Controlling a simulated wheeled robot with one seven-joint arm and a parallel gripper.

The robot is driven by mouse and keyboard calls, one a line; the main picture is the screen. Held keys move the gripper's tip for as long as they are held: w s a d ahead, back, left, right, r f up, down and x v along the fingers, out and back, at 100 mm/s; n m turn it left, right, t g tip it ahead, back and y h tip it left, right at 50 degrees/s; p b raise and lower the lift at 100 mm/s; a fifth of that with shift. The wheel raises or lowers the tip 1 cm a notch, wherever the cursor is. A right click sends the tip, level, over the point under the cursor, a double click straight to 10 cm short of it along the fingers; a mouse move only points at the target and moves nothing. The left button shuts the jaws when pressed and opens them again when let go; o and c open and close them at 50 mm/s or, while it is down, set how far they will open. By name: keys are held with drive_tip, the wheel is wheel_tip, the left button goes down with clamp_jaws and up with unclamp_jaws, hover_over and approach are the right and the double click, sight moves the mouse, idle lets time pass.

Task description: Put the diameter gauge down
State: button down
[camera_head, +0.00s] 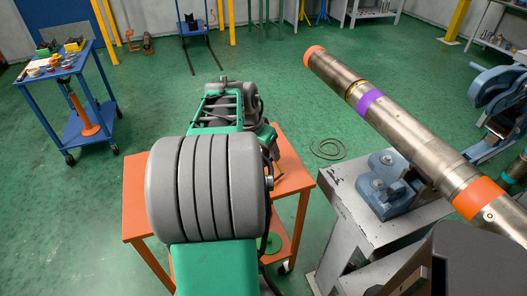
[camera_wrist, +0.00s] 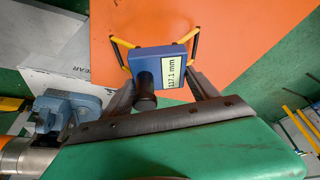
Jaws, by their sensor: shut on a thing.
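The diameter gauge (camera_wrist: 150,60) is a blue box with a pale display reading 117.1 mm, a black knob and yellow-and-black prongs. My gripper (camera_wrist: 162,80) is shut on it, with one dark finger on each side of the box. The gauge is over the orange table top (camera_wrist: 225,30) with its prongs pointing away from my gripper. I cannot tell whether the gauge touches the table. In the head view the orange table (camera_head: 136,195) stands under my arm, which hides my gripper and most of the gauge.
A metal pipe (camera_head: 410,135) with orange and purple bands lies in a blue vise (camera_head: 385,190) on a grey stand (camera_head: 345,215), right of the table. A blue cart (camera_head: 75,95) carrying small items stands at the far left. A cable coil (camera_head: 328,148) lies on the green floor.

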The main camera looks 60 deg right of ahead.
drive_tip(key=shift+f, duration=0.4)
drive_tip(key=shift+f, duration=0.1)
drive_tip(key=shift+c, duration=0.9)
unclamp_jaws()
drive_tip(key=shift+f, duration=0.1)
